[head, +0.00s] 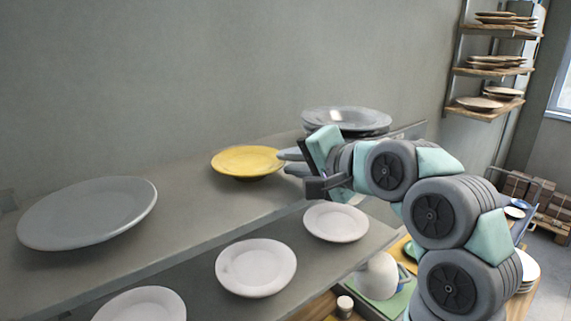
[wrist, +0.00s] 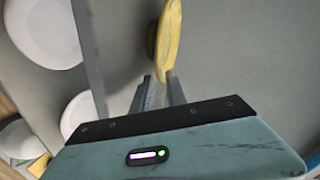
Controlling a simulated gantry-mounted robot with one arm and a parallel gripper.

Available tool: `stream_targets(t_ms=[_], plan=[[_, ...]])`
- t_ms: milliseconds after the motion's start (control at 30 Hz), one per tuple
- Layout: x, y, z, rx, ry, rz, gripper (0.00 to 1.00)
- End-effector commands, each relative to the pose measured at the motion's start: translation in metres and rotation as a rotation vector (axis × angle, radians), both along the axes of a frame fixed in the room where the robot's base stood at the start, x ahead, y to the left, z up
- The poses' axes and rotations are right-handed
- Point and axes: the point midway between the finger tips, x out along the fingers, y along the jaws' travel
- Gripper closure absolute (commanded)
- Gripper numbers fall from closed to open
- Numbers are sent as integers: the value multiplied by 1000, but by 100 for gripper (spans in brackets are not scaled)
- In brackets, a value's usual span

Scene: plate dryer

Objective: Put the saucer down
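The yellow saucer (head: 240,161) is at the back part of the upper grey shelf (head: 190,215), roughly level. My gripper (head: 285,162) is at its right rim, one finger above and one below, with only a narrow gap between them. In the wrist view the saucer (wrist: 169,38) shows nearly edge-on, its near rim between the fingertips (wrist: 160,80). The fingers look shut on the rim. I cannot tell whether the saucer's underside touches the shelf.
A large grey plate (head: 88,212) lies to the left on the upper shelf, with bare shelf between. A stack of grey plates (head: 347,120) stands behind my gripper. White plates (head: 256,267) lie on the lower shelf. The wall (head: 200,70) is close behind.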

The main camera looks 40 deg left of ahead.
Motion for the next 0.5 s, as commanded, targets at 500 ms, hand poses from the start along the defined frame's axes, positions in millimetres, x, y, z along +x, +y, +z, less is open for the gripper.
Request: stream_targets(t_ms=[500], plan=[[-18,-85,28,-2,-2,-2,82]])
